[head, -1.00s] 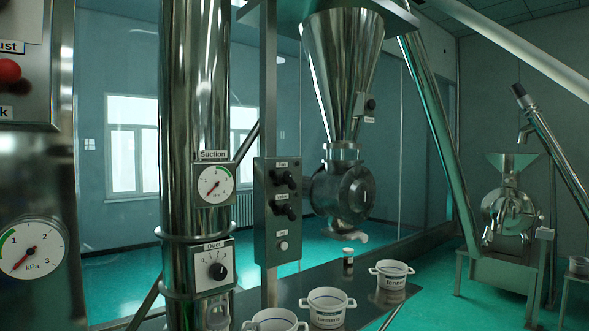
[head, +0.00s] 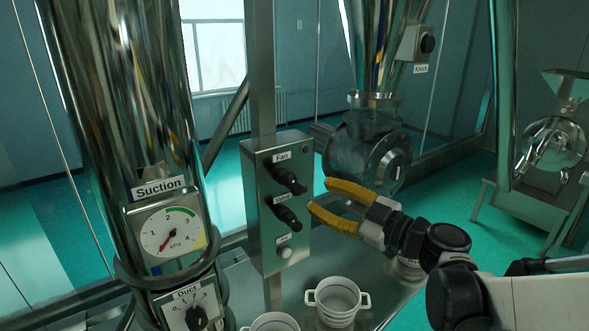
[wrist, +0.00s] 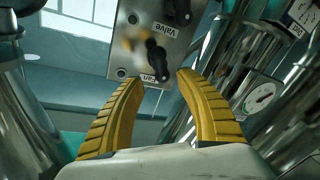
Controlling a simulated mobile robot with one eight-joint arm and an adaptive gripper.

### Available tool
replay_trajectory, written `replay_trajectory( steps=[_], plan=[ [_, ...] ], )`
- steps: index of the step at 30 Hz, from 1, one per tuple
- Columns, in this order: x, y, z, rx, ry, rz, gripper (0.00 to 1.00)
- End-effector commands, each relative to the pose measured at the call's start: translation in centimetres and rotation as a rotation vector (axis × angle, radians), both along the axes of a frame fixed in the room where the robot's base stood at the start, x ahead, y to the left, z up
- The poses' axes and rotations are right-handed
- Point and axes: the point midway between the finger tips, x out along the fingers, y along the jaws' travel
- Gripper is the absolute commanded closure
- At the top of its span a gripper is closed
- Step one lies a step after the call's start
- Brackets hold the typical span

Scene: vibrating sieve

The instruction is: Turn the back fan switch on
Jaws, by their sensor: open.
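The fan switch (head: 288,179) is a black rotary knob under the "Fan" label on a grey control box (head: 256,225). My gripper (head: 321,197) has yellow fingers. It is open and empty, to the right of the box, with its tips near the fan and valve knobs. In the wrist view the box appears upside down, and the fan switch (wrist: 156,58) lies just beyond and between the open fingertips (wrist: 160,80). I cannot tell whether the fingers touch the knob. The knob's exact setting is hard to read.
The valve knob (head: 287,214) sits directly below the fan switch, with a pale button (head: 286,253) under it. A steel duct with a suction gauge (head: 168,236) stands left. White buckets (head: 338,297) stand on the table below. A round machine (head: 375,160) is behind.

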Motion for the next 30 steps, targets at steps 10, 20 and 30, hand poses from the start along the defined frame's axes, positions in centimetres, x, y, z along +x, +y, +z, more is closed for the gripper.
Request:
replay_trajectory(
  steps=[10,20,30],
  plan=[
    [4.6,5.1,0.1,0.000,0.003,0.003,0.58],
    [6.1,6.6,0.0,-0.001,0.003,0.001,0.58],
    [6.1,6.6,0.0,-0.001,0.003,0.001,1.00]
  ],
)
